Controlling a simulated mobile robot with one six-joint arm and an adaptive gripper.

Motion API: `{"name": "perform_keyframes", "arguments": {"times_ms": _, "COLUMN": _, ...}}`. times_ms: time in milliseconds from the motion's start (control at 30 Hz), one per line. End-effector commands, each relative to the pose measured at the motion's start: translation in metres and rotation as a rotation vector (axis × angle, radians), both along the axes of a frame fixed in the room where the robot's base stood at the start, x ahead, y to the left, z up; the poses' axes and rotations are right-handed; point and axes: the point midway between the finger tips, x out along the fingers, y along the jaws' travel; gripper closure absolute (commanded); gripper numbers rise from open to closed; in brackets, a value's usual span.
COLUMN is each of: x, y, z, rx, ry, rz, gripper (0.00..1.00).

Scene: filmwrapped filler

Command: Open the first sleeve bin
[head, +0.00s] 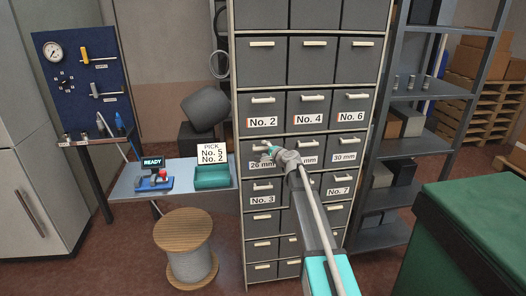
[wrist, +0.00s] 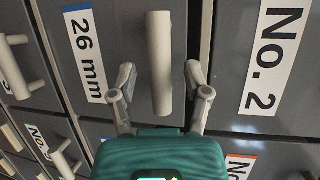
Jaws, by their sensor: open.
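The cabinet (head: 234,100) stands in the middle of the head view with rows of grey bins with pale bar handles. The bin labelled 26 mm (head: 258,166) is in its left column, below the No. 2 bin (head: 263,121). My gripper (head: 268,150) is at the front of the 26 mm bin and partly covers it. In the wrist view, the open fingers (wrist: 160,75) stand on either side of that bin's bar handle (wrist: 160,45). Contact with the handle cannot be told. The 26 mm bin looks shut. No bin in view is labelled as the first sleeve bin.
A pick card (head: 211,153) reading No. 5 and No. 2 stands on the side bench (head: 125,184). A cable spool (head: 187,245) is on the floor at left. A grey shelf rack (head: 415,95) and a green box (head: 480,225) are at right.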

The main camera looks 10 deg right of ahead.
Motion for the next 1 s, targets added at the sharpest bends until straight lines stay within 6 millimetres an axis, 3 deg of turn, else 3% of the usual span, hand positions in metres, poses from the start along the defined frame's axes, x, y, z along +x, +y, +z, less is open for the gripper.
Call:
{"name": "perform_keyframes", "arguments": {"times_ms": 200, "x": 0.0131, "y": 0.0054, "z": -0.0027, "rx": -0.001, "ry": 0.000, "rz": 0.000, "gripper": 0.38}}
{"name": "perform_keyframes", "arguments": {"times_ms": 567, "x": 0.0137, "y": 0.0070, "z": -0.0027, "rx": 0.000, "ry": 0.000, "rz": 0.001, "gripper": 0.40}}
{"name": "perform_keyframes", "arguments": {"times_ms": 900, "x": 0.0137, "y": 0.0077, "z": -0.0027, "rx": 0.000, "ry": 0.000, "rz": 0.002, "gripper": 1.00}}
{"name": "perform_keyframes", "arguments": {"times_ms": 1000, "x": 0.0137, "y": 0.0078, "z": -0.0027, "rx": -0.001, "ry": 0.000, "rz": 0.002, "gripper": 1.00}}
